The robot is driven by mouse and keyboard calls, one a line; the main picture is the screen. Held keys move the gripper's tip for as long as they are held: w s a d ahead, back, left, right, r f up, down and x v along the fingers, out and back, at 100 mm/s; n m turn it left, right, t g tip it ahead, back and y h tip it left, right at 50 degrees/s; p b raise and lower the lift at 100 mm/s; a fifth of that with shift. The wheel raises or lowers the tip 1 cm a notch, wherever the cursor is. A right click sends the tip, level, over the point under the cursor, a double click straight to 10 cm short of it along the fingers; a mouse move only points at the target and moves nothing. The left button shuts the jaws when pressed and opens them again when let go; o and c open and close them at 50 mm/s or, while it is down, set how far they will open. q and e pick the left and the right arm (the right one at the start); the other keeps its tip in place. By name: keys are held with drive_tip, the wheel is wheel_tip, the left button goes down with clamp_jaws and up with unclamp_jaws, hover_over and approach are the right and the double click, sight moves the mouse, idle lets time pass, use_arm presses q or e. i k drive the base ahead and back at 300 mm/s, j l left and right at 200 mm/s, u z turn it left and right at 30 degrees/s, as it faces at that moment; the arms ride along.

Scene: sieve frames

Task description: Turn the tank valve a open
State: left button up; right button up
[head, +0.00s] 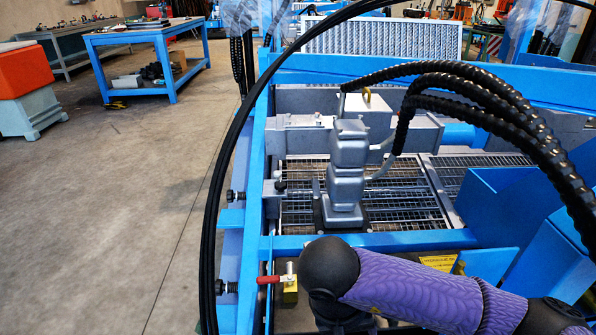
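A small valve with a brass-yellow body (290,291) stands at the lower middle of the head view, at the left end of the dark tank top. Its red lever (269,280) points left, roughly level, toward the blue frame rail. My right arm, in a purple patterned sleeve, comes in from the lower right. Its black rounded joint is just right of the valve, with a small gap visible between them. Neither of my grippers can be made out; the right arm's lower part runs down behind its own joint and toward the bottom edge.
A blue machine frame (254,160) surrounds a metal grating (405,205) and a grey upright unit (345,175). Black hoses (480,90) arch overhead at the right; black cables (213,200) hang left of the valve. Open concrete floor (110,220) lies left.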

sight(289, 279)
drive_tip(key=k+j, duration=0.15)
drive_tip(key=k, duration=0.3)
drive_tip(key=k+j, duration=0.15)
drive_tip(key=k, duration=0.25)
